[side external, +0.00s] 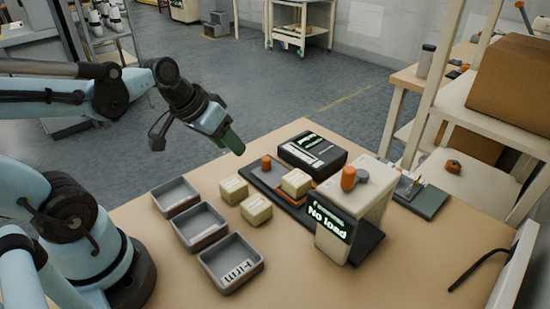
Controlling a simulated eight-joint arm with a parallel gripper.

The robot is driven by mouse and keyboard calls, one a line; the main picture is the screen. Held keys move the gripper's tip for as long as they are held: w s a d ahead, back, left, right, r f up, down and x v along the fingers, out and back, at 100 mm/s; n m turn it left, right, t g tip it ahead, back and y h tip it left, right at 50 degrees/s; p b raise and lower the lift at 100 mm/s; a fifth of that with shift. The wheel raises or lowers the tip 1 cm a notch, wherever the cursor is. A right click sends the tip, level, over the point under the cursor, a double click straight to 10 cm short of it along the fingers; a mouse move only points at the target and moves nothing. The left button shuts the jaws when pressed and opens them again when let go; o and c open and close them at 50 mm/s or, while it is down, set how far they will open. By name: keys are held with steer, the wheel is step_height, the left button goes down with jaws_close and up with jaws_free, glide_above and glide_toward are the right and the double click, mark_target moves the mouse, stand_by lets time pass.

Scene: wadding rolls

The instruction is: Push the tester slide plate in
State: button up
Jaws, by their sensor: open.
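The tester (376,200) is a beige housing with an orange knob on top and a dark display reading "No load". It stands on a long dark base. The slide plate (274,186) appears as a reddish-brown strip at the left end of this base, outside the housing. An upright orange knob (266,163) stands at its far left end. A pale wadding block (296,182) sits on the plate, between the knob and the housing. My gripper (234,144) is open, raised above the table's back left edge, left of the knob and apart from everything.
Two more pale blocks (234,189) (256,210) lie on the table left of the tester. Three grey trays (231,263) stand in a row further left. A black device (313,152) is behind the slide plate.

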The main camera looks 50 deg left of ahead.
mark_target(295, 186)
steer(key=a+n, duration=0.1)
steer(key=a, duration=0.2)
steer(key=a+f+h, duration=0.1)
steer(key=a, duration=0.2)
steer(key=w+a+n+h, duration=0.1)
steer(key=a, duration=0.2)
steer(key=shift+w+a+f+n+t, duration=0.1)
steer(key=shift+a+f+n+t, duration=0.15)
steer(key=shift+a+n+t, duration=0.05)
jaws_close()
steer(key=shift+h, duration=0.3)
steer(key=x, duration=0.9)
steer(key=shift+w+f, duration=0.15)
steer(key=shift+f, duration=0.15)
steer(key=d, duration=0.1)
steer(key=w+d, duration=0.1)
steer(key=shift+w+d+f, duration=0.15)
steer(key=shift+w+d, duration=0.05)
steer(key=shift+d, duration=0.2)
steer(key=shift+w+d, duration=0.25)
steer(key=shift+d, duration=0.2)
steer(key=shift+d, duration=0.1)
steer(key=d, duration=1.4)
steer(key=shift+d, duration=0.4)
